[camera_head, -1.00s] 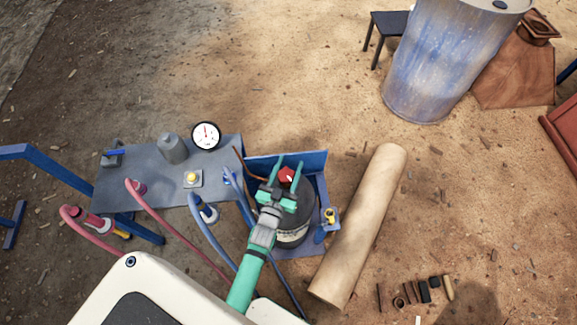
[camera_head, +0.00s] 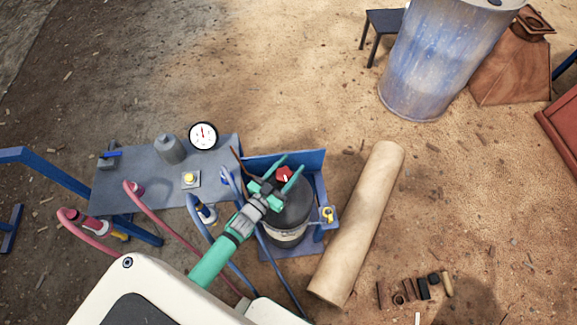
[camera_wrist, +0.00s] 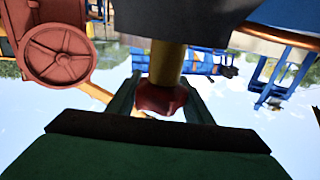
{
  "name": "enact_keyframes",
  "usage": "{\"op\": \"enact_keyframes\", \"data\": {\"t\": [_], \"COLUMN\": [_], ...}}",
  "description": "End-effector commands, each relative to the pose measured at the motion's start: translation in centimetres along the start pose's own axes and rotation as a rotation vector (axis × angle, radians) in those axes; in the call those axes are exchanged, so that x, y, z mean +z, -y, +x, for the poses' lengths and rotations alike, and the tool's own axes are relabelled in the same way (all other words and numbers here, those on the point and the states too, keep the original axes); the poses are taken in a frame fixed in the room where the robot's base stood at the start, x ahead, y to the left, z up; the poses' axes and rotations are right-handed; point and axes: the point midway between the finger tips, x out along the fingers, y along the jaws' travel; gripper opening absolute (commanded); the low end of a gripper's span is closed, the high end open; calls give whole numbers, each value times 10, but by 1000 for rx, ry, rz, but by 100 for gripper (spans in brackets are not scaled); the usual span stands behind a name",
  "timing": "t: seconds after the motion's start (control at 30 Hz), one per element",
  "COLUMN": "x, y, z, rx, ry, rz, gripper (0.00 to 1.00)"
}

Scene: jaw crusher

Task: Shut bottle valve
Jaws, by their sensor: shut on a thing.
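A dark grey gas bottle (camera_head: 291,212) with a pale label band stands upright in a blue holder (camera_head: 309,164). Its red valve knob (camera_head: 284,174) sits on top. My gripper (camera_head: 292,164) reaches over the bottle from the lower left, its two green fingers on either side of the knob. In the wrist view the red knob (camera_wrist: 160,99) lies between my fingers (camera_wrist: 160,93), with a brass stem (camera_wrist: 167,63) running from it to the dark bottle (camera_wrist: 185,18). The gripper is shut on the knob. The knob's exact turn angle cannot be told.
A brass fitting (camera_head: 328,214) sits at the holder's right edge. A long tan roll (camera_head: 358,222) lies to the right on open sand.

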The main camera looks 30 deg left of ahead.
Motion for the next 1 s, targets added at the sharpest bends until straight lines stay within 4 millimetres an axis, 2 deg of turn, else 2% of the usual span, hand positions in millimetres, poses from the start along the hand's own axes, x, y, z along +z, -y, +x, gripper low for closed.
{"op": "enact_keyframes", "data": {"t": [0.4,1.0], "x": [2,3], "y": [-7,-8], "z": [-1,-1], "rx": [151,186], "ry": [5,4], "rz": [0,-1], "gripper": [24,24]}}
